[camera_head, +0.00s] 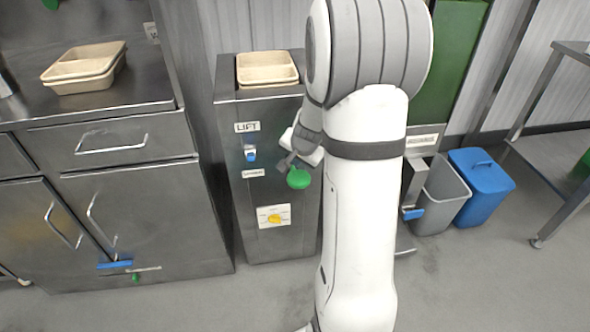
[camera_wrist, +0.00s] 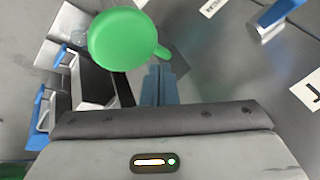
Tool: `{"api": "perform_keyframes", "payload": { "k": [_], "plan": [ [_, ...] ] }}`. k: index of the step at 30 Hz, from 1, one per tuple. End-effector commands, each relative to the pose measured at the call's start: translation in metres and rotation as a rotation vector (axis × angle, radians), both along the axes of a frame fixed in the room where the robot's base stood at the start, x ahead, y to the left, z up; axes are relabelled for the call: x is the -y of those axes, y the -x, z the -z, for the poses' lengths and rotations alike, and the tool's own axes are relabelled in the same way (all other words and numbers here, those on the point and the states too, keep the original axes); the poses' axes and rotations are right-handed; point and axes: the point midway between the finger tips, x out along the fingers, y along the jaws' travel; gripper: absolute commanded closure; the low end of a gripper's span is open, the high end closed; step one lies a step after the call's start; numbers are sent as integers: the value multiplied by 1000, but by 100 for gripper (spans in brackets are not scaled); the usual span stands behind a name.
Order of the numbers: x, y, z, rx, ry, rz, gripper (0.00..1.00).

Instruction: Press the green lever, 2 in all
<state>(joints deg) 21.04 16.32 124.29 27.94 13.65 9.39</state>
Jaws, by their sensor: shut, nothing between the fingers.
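The green lever (camera_head: 298,179) sticks out from the front of the steel cabinet (camera_head: 262,115), below a blue lever (camera_head: 250,155). Its round green end is also large in the wrist view (camera_wrist: 113,42), at the upper left. My gripper (camera_head: 286,162) is shut and empty, just above and left of the green end in the head view. In the wrist view my blue fingers (camera_wrist: 158,80) are together just below the green end's right side. I cannot tell whether they touch it. My arm hides the cabinet's right side.
A yellow knob (camera_head: 274,218) sits low on the cabinet, and a stack of beige trays (camera_head: 266,68) stands on top. A steel counter (camera_head: 150,95) with more trays (camera_head: 84,68) is to the left. A grey bin (camera_head: 440,195) and a blue bin (camera_head: 482,187) stand to the right.

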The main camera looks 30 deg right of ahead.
Motion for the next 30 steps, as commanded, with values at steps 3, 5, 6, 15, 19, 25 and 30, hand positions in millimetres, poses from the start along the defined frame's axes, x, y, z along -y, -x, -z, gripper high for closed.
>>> {"api": "perform_keyframes", "payload": {
  "k": [3, 5, 6, 15, 19, 25, 30],
  "plan": [
    [0, 0, 2, 0, 0, 0, 100],
    [0, 1, 3, 0, 0, 0, 100],
    [0, 1, 3, 0, 0, 0, 100],
    [-1, 2, 7, -1, -1, 0, 100],
    [-1, 2, 8, -1, -1, 0, 100],
    [-1, 3, 10, -1, -1, 0, 100],
    [-1, 4, 12, -1, -1, 0, 100]
  ]
}}
